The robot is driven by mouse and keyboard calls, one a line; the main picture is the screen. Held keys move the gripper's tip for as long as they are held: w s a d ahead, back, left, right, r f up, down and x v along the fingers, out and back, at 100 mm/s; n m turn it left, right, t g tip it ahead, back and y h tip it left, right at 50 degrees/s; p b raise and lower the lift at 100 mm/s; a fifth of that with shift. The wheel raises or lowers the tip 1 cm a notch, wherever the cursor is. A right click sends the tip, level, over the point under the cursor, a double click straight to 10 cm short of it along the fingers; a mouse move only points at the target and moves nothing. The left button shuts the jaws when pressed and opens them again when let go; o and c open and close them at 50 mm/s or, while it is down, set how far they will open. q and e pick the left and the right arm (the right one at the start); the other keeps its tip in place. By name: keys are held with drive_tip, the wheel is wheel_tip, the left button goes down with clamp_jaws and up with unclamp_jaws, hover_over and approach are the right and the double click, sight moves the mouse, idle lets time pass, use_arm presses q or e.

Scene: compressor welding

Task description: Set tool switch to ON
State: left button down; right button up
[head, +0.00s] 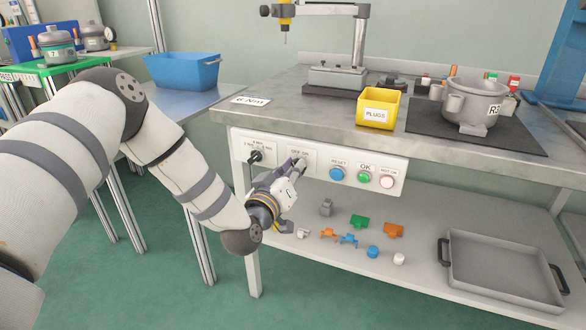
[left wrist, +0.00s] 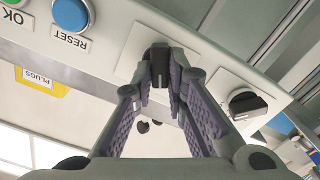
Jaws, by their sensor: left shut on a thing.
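The tool switch (left wrist: 157,52) is a black knob on a white plate, seen in the left wrist view. In the head view its plate, labelled OFF/ON (head: 299,153), is on the white front panel below the workbench top. My left gripper (head: 298,165) reaches the panel there and mostly covers the knob. In the left wrist view my left gripper (left wrist: 160,76) has its two purple-padded fingers shut on the knob, one on each side. I cannot tell which setting the knob points to. My right gripper is in neither view.
A second black knob (head: 256,156) is just left on the same panel (head: 318,188). Blue RESET (head: 337,173), green OK (head: 364,177) and white NOT OK (head: 387,181) buttons are to the right. Small parts and a grey tray (head: 503,269) lie on the shelf below.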

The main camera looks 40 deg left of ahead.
use_arm(q)
drive_tip(key=shift+d+m+p, duration=0.15)
drive_tip(key=shift+m+p, duration=1.2)
drive_tip(key=shift+m, duration=1.5)
drive_tip(key=shift+d+m+p, duration=0.15)
drive_tip(key=shift+m+p, duration=1.2)
drive_tip(key=shift+m, duration=1.5)
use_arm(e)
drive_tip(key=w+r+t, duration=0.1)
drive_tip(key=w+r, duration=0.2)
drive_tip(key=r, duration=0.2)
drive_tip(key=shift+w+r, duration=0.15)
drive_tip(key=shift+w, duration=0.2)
use_arm(q)
drive_tip(key=shift+f, duration=0.1)
drive_tip(key=c, duration=1.6)
unclamp_jaws()
drive_tip(key=v, duration=1.2)
